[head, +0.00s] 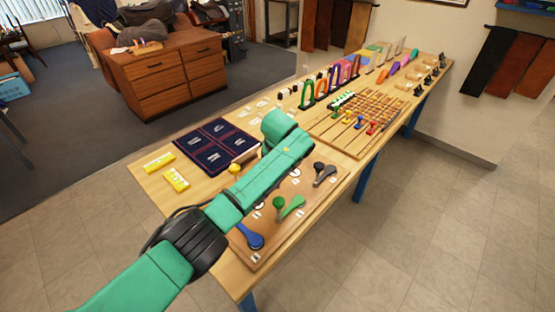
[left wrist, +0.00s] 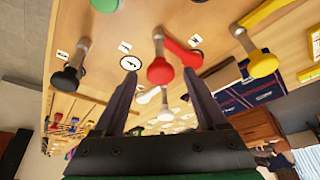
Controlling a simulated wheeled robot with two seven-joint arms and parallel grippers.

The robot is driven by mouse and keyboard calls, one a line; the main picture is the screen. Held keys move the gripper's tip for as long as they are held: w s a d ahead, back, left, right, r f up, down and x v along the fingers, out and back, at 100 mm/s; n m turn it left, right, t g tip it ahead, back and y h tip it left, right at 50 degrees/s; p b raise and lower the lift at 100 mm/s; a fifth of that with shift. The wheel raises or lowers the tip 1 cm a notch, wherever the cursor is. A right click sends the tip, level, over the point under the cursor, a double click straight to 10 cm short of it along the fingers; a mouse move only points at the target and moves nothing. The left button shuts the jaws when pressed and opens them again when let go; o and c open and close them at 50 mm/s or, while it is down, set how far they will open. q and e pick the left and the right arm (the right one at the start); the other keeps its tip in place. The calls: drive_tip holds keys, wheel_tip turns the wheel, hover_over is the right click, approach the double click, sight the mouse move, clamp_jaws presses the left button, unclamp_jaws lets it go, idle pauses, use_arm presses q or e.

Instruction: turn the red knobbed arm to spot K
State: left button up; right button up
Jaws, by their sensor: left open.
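The red knobbed arm shows in the left wrist view, with its round red knob (left wrist: 160,71) on a grey post and its red bar (left wrist: 182,52) slanting down to the right. My left gripper (left wrist: 159,76) is open, with one finger on each side of the red knob. I cannot tell whether a finger touches it. Small letter cards (left wrist: 125,46) (left wrist: 195,42) and a round white dial (left wrist: 130,63) are on the board near it. Their letters are too small to read, so I cannot tell which is K. In the head view my green left arm hides the red arm and the gripper.
The wooden board (head: 305,205) also bears a blue arm (head: 249,236), a green-knobbed arm (head: 290,206) and a black-knobbed arm (head: 324,173). A yellow knob (left wrist: 262,64) stands right of the red one in the wrist view.

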use_arm(q)
drive_tip(key=b+v, duration=0.2)
drive_tip(key=v, duration=1.2)
drive_tip(key=shift+r+b, duration=0.2)
drive_tip(key=shift+b, duration=0.2)
